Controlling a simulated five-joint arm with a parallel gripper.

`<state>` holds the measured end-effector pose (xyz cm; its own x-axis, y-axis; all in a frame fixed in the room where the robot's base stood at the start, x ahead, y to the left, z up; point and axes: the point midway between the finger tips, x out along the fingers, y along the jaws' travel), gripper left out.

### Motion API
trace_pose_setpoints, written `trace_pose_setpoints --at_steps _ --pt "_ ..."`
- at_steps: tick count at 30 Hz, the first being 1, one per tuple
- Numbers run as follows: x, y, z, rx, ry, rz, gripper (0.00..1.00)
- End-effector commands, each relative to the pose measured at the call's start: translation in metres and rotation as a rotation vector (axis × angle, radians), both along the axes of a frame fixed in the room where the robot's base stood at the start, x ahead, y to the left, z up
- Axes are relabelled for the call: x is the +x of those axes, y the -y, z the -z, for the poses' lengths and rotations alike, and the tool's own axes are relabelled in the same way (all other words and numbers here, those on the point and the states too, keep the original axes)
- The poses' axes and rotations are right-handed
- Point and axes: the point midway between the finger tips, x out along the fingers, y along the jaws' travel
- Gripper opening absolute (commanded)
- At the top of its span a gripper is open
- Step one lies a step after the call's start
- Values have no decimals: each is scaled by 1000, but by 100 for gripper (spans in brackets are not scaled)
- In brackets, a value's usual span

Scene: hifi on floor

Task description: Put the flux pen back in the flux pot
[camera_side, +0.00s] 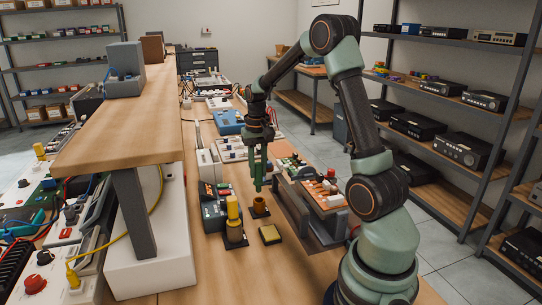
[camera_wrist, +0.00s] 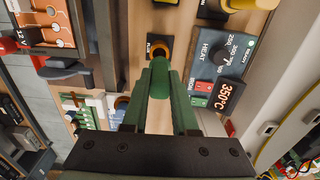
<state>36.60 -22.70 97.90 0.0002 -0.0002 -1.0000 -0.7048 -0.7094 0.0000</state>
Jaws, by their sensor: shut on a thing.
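My gripper (camera_side: 257,172) points down and is shut on the green flux pen (camera_wrist: 160,78). In the wrist view the pen shows between my fingers. In the side view the pen is hard to tell from my green fingers. The flux pot (camera_side: 260,206) is a small amber-brown cylinder on a dark square base on the bench. It is almost directly below my gripper, with the lowest green tip just above its rim. In the wrist view the pot (camera_wrist: 157,44) is partly hidden behind the pen's end. I cannot tell whether the pen touches the rim.
A soldering station (camera_side: 213,212) with a red 350°C display stands left of the pot. A yellow-handled tool (camera_side: 233,208) stands upright in a holder nearby. A yellow sponge (camera_side: 270,234) lies in front. A circuit board rack (camera_side: 320,192) is close on the right; a raised shelf (camera_side: 125,130) is left.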

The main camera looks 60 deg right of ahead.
Motion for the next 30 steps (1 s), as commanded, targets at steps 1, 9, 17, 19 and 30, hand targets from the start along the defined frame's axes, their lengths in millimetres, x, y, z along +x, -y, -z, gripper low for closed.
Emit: trace_pose_setpoints --at_steps 1,9,17,19,30 --pt "0 0 2 1 -1 0 0" --pt "-1 0 21 1 -1 1 0" --pt "-1 0 39 1 -1 2 0" --pt "-1 0 43 1 -2 2 0" --pt "-1 0 53 1 -1 2 0"
